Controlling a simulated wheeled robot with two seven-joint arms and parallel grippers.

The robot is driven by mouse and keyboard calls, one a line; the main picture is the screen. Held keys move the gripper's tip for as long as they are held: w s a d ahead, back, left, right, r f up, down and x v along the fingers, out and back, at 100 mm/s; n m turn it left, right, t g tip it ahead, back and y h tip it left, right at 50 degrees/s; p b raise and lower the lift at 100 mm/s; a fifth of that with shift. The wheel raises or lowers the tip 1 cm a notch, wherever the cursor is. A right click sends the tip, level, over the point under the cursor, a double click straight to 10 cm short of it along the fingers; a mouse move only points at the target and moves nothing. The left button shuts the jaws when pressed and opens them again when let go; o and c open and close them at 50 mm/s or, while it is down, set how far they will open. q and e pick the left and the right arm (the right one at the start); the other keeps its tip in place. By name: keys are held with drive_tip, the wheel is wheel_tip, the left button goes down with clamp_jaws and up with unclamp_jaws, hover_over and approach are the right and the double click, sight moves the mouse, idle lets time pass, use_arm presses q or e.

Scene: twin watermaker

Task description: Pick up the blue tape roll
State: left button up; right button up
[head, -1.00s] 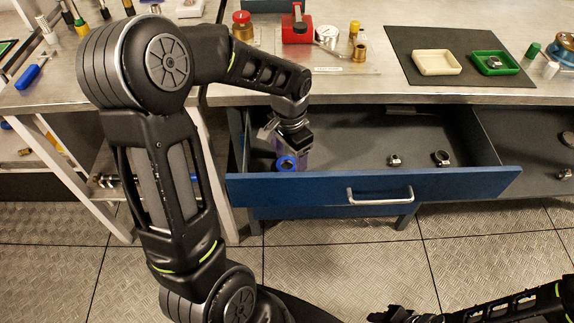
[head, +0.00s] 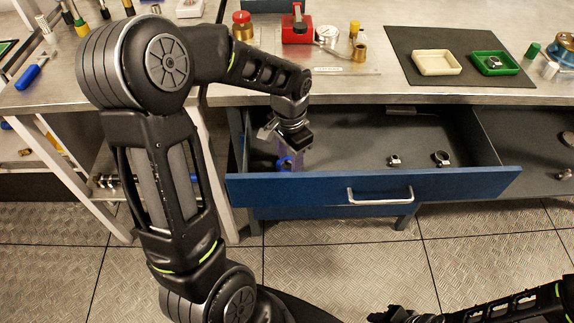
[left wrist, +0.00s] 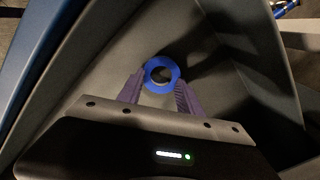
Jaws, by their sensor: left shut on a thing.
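The blue tape roll (head: 284,163) is in the left part of the open blue drawer (head: 420,181). In the left wrist view the roll (left wrist: 147,75) shows as a blue ring between the purple fingers of my left gripper (left wrist: 160,88). My left gripper (head: 290,160) reaches down into the drawer from above and is shut on the roll. In the head view the fingers hide part of the roll. I cannot tell whether the roll touches the drawer floor. My right arm shows at the lower right of the head view, but its fingertips are not clear.
Two small metal clamp-like parts (head: 441,158) lie in the drawer's right half. The drawer walls stand close around my left gripper. The workbench (head: 385,92) above holds a green tray (head: 508,70), a cream tray (head: 422,62) and a red block (head: 297,33).

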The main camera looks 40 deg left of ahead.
use_arm(q)
drive_tip(key=c, duration=0.5)
wheel_tip(320, 180, up, 10)
idle(0.5)
idle(0.4)
